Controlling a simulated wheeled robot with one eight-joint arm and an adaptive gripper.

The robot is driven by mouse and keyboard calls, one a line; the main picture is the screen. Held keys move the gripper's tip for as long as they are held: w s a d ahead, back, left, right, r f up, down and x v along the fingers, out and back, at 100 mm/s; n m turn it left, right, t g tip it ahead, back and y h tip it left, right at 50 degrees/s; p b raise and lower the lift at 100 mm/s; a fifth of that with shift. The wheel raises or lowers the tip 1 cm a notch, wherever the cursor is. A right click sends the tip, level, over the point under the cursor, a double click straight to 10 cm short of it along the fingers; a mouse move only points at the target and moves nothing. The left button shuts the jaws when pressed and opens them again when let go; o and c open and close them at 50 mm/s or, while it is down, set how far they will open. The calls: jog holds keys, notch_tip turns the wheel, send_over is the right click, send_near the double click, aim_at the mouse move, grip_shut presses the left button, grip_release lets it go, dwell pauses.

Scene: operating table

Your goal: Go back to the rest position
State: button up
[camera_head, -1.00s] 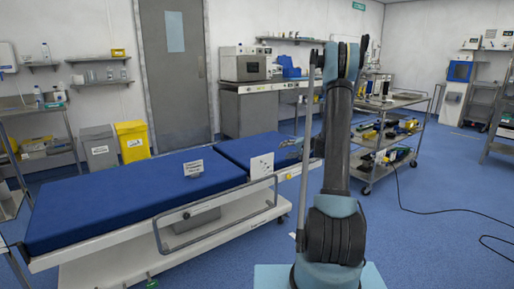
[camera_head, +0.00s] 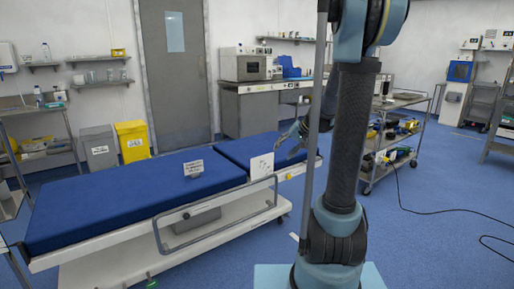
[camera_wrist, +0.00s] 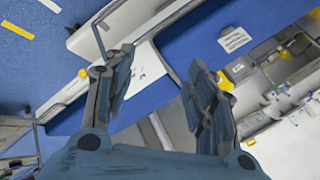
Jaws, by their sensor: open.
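My gripper (camera_wrist: 160,80) is open in the wrist view, its two fingers spread apart with nothing between them. In the head view my gripper (camera_head: 284,143) is small and partly behind my own arm, near the head end of the operating table. The operating table (camera_head: 120,196) has a blue padded top and a white frame with side rails. A white card (camera_head: 262,166) stands on it in line with the gripper; I cannot tell whether they touch. A second white sign (camera_head: 194,168) sits further left on the pad. The table's blue pad also shows in the wrist view (camera_wrist: 195,38).
A metal cart (camera_head: 392,150) with yellow and dark tools stands to the right of my arm. Grey and yellow bins (camera_head: 132,141) stand behind the table. A black cable (camera_head: 420,210) lies on the open blue floor at right.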

jog(key=s+d+f+g+h, duration=0.1)
jog(key=s+d+f+h, duration=0.1)
jog(key=s, duration=0.9)
jog(key=s+d+f+n+g+h, duration=0.1)
jog(key=s+d+f+h, duration=0.1)
jog(key=s, duration=1)
jog(key=s+d+f+g+h, duration=0.1)
jog(key=s+f, duration=0.3)
jog(key=s, duration=0.7)
jog(key=shift+s+d+n+h, duration=0.25)
jog(key=shift+d+n+h, duration=0.15)
jog(key=shift+d+h, duration=0.3)
jog(key=shift+d, duration=0.1)
jog(key=shift+w+f, duration=0.2)
jog(key=shift+w, duration=0.25)
